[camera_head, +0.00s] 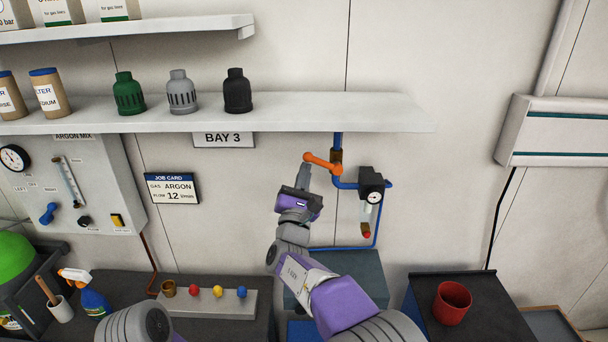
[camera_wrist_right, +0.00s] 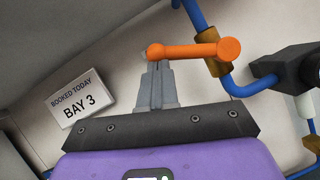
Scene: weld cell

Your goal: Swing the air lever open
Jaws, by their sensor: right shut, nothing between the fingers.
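The orange air lever (camera_head: 322,162) sits on a brass valve body (camera_head: 336,158) in the blue air pipe (camera_head: 338,140), under the shelf. It lies nearly level, its free ball end to the left of the valve. My right gripper (camera_head: 304,167) is shut and empty, with its fingertips close to the lever's free end. In the right wrist view the lever (camera_wrist_right: 190,49) crosses just beyond the shut fingertips (camera_wrist_right: 156,66), its left end overlapping them. I cannot tell whether they touch. My left gripper is not in view.
A regulator with a gauge (camera_head: 371,186) hangs right of the lever. The shelf (camera_head: 330,112) runs above, with green, grey and black caps on it. A red cup (camera_head: 452,302) stands at the lower right. The job card (camera_head: 172,188) is on the wall at left.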

